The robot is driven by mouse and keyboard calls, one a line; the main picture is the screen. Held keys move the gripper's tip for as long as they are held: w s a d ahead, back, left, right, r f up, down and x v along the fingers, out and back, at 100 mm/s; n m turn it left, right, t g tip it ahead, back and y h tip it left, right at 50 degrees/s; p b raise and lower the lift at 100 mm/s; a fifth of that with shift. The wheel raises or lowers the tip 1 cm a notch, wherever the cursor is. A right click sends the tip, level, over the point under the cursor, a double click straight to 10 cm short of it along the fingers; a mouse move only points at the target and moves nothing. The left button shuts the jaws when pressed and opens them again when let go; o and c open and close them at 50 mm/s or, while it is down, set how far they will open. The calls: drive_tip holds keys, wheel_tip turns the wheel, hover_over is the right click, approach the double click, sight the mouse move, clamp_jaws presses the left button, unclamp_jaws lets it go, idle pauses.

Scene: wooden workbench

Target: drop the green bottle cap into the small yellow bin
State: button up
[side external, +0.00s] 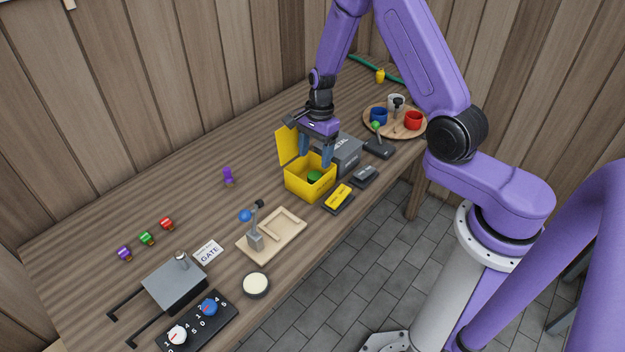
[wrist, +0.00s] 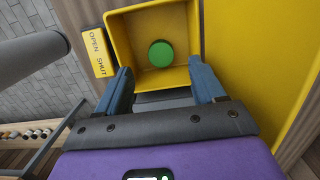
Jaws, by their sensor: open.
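The small yellow bin (side external: 303,189) stands on the workbench with its lid raised at the back left; its inside shows in the wrist view (wrist: 120,27). The green bottle cap (wrist: 161,53) lies inside it, apart from the walls, and its top shows in the side view (side external: 314,177). My gripper (side external: 317,164) is over the bin, pointing down, with its blue fingers apart. In the wrist view the fingers (wrist: 163,76) are spread with nothing between them. The cap is beyond the fingertips and does not touch them.
A yellow switch block marked OPEN SHUT (wrist: 98,53) sits beside the bin. A grey box (side external: 341,152) stands close behind it. A wooden board with a lever (side external: 285,236) lies in front. A round tray with cups (side external: 375,127) is at the back. The bench's left middle is mostly clear.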

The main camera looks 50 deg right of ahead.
wheel_tip(320, 180, up, 17)
drive_tip(key=d, duration=0.2)
idle(0.3)
drive_tip(key=shift+a, duration=0.1)
drive_tip(key=s+a+r+n, duration=0.2)
drive_tip(key=s+a+n, duration=0.8)
drive_tip(key=n, duration=0.4)
drive_tip(key=s+n+h, duration=0.1)
drive_tip(key=s+n, duration=1.5)
drive_tip(key=s, duration=0.3)
drive_tip(key=shift+f+n, duration=0.3)
drive_tip(key=shift+f, duration=0.05)
